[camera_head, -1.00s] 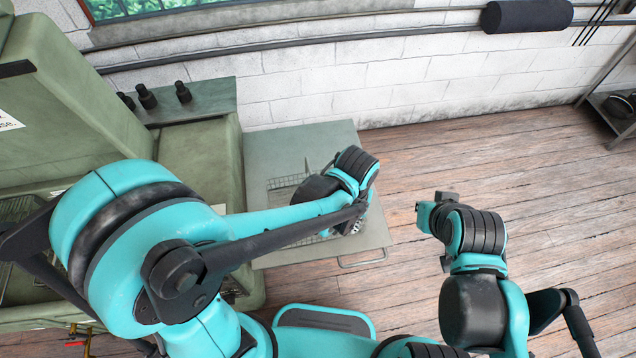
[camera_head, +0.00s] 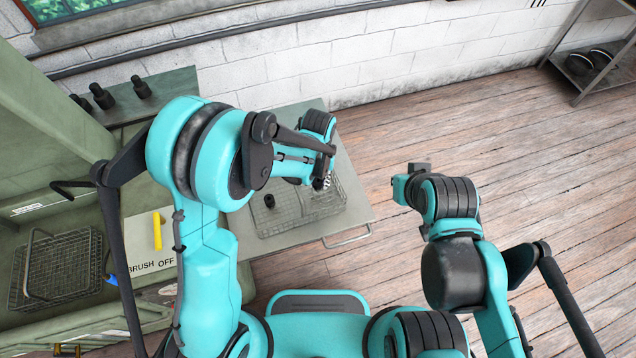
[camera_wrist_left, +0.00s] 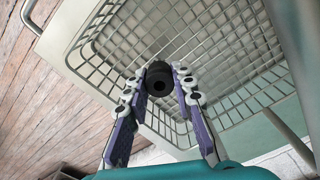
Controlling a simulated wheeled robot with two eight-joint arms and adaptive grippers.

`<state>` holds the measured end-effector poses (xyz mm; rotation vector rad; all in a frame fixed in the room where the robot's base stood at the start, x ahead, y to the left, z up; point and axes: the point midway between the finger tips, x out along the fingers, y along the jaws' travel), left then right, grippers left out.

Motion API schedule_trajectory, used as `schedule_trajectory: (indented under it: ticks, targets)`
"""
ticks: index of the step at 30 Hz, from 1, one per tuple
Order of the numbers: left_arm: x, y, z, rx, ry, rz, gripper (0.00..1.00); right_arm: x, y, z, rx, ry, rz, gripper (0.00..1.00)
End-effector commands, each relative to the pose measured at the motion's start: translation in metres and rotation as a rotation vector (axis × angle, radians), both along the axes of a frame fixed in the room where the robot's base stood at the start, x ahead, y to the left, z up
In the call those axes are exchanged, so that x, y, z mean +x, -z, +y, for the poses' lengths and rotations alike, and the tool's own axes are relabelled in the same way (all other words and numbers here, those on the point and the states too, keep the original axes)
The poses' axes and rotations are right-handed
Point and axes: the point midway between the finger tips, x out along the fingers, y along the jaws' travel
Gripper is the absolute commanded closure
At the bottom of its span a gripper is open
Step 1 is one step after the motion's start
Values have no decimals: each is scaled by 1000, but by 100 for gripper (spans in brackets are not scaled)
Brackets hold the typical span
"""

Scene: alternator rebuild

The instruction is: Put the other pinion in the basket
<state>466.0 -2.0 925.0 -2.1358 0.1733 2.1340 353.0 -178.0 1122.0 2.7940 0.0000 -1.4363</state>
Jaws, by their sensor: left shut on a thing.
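A wire basket (camera_head: 253,220) rests on the grey-green shelf, and its mesh fills much of the left wrist view (camera_wrist_left: 235,60). My left gripper (camera_head: 325,183) is over the right part of the basket. In the left wrist view, the left gripper (camera_wrist_left: 160,82) has its fingers on both sides of a black cylindrical pinion (camera_wrist_left: 158,76) with a hole in its end, and is shut on it. Another small dark cylindrical piece (camera_head: 269,201) stands in the left part of the basket. My right gripper (camera_head: 420,168) is off to the right over the floor, mostly hidden; its fingers are unclear.
The shelf (camera_head: 355,212) has a front handle (camera_head: 347,237). A green cabinet at left holds another wire basket (camera_head: 28,290), a yellow lever (camera_head: 157,230) and a "BRUSH OFF" label. Black knobs (camera_head: 140,87) stand behind. A metal rack (camera_head: 590,85) is far right; the wooden floor between is clear.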

Motion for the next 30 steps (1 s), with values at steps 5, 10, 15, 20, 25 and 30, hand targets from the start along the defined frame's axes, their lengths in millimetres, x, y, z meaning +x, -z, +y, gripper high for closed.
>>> schedule_trajectory:
  ticks: [5, 10, 15, 20, 25, 30]
  targets:
    - [0, 15, 0, 0, 0, 0, 100, 0, 4, 0, 0, 0, 0, 100]
    - [0, 14, 0, 0, 0, 0, 100, 0, 4, 0, 0, 0, 0, 100]
    - [0, 17, 0, 0, 0, 0, 68, 0, 8, 0, 0, 0, 0, 100]
    - [0, 17, 0, 0, 0, 0, 55, 0, 7, 0, 0, 0, 0, 100]
    - [0, 16, 0, 0, 0, 0, 55, 0, 7, 0, 0, 0, 0, 100]
    - [0, 5, 0, 0, 0, 0, 55, 0, 1, 0, 0, 0, 0, 100]
